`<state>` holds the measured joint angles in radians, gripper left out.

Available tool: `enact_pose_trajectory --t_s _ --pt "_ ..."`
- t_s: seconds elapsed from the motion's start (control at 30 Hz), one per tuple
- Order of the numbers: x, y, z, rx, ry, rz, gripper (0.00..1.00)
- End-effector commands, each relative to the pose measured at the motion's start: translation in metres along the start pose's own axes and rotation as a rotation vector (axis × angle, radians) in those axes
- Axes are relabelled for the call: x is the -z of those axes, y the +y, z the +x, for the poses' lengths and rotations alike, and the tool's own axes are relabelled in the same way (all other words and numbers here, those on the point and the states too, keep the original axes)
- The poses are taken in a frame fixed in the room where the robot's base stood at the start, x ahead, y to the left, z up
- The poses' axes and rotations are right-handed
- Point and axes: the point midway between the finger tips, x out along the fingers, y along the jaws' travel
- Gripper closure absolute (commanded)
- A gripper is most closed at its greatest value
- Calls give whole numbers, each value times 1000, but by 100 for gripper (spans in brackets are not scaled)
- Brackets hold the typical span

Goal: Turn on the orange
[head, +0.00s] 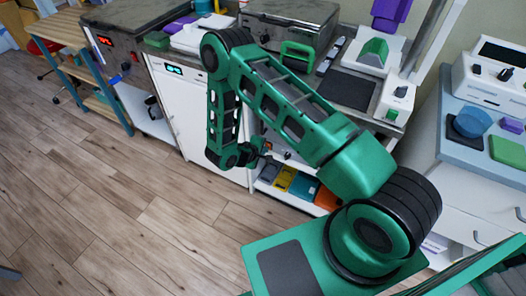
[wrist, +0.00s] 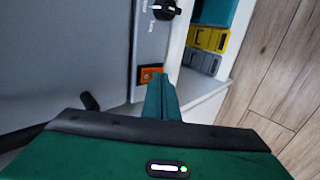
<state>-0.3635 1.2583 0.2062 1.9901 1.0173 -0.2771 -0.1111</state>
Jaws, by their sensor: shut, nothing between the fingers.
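An orange switch (wrist: 147,72) sits on a grey panel in the wrist view, below a black knob (wrist: 164,9). My gripper (wrist: 161,84) is shut and empty. Its green fingertips are right at the switch and cover part of its lower right side. I cannot tell whether they touch it or which way the switch is set. In the head view my gripper (head: 264,149) is small and low in front of the counter units, and the switch cannot be made out there.
An open shelf beside the panel holds a yellow box (wrist: 208,39), a grey box (wrist: 201,61) and a teal one. A black handle (wrist: 89,102) sticks out at left. In the head view the wooden floor (head: 110,190) at left is clear.

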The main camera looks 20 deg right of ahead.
Motion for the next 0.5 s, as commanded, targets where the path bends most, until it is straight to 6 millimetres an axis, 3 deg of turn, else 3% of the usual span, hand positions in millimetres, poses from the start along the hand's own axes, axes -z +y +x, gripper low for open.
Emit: enact_pose_trajectory --t_s 0.5 --pt "-1 2 2 -36 -3 0 100"
